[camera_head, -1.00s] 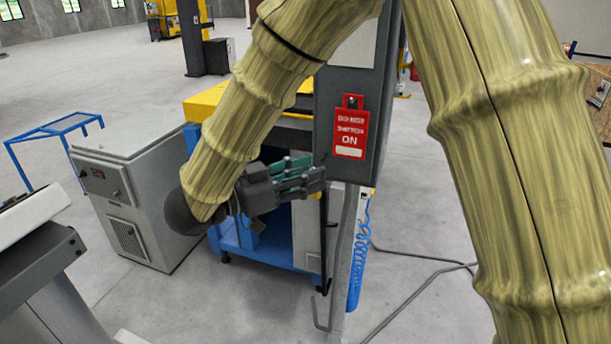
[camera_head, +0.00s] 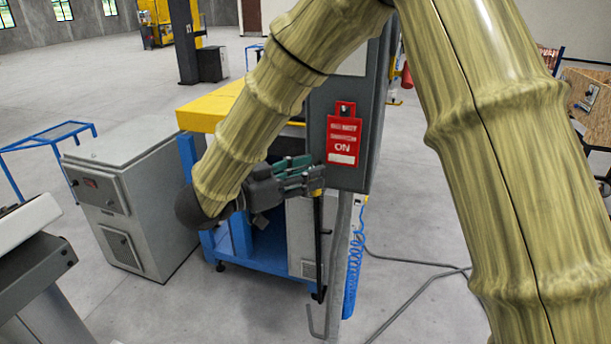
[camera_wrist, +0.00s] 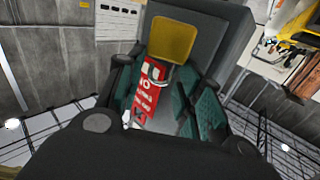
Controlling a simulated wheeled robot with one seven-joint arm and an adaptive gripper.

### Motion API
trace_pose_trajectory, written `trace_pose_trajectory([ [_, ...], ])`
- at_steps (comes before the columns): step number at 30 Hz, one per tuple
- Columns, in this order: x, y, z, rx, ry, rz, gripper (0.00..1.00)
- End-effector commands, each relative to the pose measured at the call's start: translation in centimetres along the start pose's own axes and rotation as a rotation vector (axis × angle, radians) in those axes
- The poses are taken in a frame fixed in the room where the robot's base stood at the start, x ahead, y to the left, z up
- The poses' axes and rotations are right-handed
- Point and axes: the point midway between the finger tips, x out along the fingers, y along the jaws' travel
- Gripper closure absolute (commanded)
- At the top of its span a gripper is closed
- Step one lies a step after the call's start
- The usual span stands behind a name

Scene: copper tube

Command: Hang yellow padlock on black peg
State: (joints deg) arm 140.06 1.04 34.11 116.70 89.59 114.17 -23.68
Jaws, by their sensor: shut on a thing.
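The yellow padlock (camera_wrist: 173,40) is between the teal-padded fingers of my gripper (camera_wrist: 168,95) in the wrist view, its silver shackle (camera_wrist: 156,72) in front of the red sign. In the head view my gripper (camera_head: 318,178) is shut at the lower left of the grey box, beside the red sign. A small yellow patch just under the fingertips looks like the padlock (camera_head: 317,192). A small black fitting (camera_head: 345,108) at the top of the red sign may be the black peg; I cannot tell for sure. The shackle's gap from it cannot be judged.
The red sign (camera_head: 343,142) is on the grey box (camera_head: 378,120), carried on a grey post. A blue and yellow bench (camera_head: 205,110) and a grey cabinet (camera_head: 125,200) stand to the left. A blue coiled hose (camera_head: 352,270) hangs near the post. Open floor lies around.

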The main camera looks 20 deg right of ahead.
Motion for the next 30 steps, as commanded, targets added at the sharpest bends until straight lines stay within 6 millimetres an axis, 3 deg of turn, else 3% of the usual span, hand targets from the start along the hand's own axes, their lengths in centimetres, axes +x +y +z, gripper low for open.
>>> trace_pose_trajectory([
  [30, 2.9, -2.4, 1.2, 0.000, 0.001, 0.001, 0.94],
])
